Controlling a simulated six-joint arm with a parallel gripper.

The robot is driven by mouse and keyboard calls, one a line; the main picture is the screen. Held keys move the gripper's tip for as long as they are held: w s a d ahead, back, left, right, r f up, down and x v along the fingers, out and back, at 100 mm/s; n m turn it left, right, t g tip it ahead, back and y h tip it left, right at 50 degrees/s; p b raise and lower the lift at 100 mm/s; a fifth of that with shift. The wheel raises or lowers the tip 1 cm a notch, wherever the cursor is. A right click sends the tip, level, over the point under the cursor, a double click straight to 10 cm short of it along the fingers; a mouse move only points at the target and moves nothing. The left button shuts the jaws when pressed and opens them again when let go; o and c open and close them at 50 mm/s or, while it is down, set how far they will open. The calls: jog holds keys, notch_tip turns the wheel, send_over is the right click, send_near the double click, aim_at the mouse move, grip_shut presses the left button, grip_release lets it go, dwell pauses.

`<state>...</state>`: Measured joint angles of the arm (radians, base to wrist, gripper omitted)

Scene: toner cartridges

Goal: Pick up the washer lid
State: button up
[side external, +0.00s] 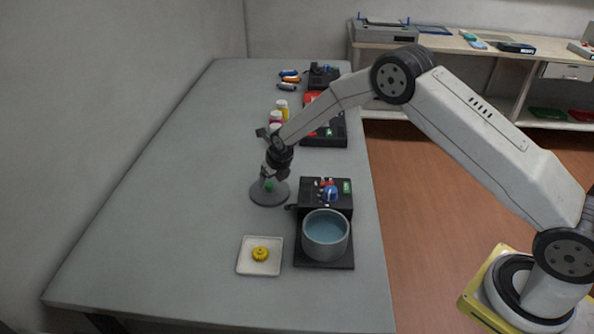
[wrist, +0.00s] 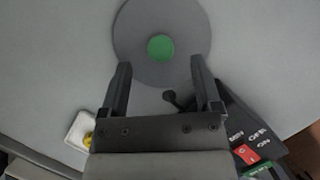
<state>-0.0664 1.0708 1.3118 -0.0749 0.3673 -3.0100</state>
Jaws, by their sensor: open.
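The washer lid is a grey disc (side external: 262,196) with a green knob at its centre, lying on the table left of the black machine. In the wrist view the lid (wrist: 140,55) fills the upper middle, and its green knob (wrist: 160,47) lies just beyond the fingertips, roughly midway between them. My gripper (side external: 269,178) is right above the lid in the side view, pointing down. In the wrist view my gripper (wrist: 160,72) is open, with nothing between its two dark fingers. I cannot tell whether the fingertips touch the lid.
A black machine (side external: 324,194) with a grey round tub (side external: 326,235) stands close right of the lid. A white tray (side external: 244,268) with a yellow round piece (side external: 260,254) lies in front. Bottles (side external: 281,107) and another black machine (side external: 335,134) stand behind. The table's left side is clear.

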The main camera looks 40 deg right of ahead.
aim_at(269, 184)
jog(key=shift+x, duration=1.65)
grip_shut()
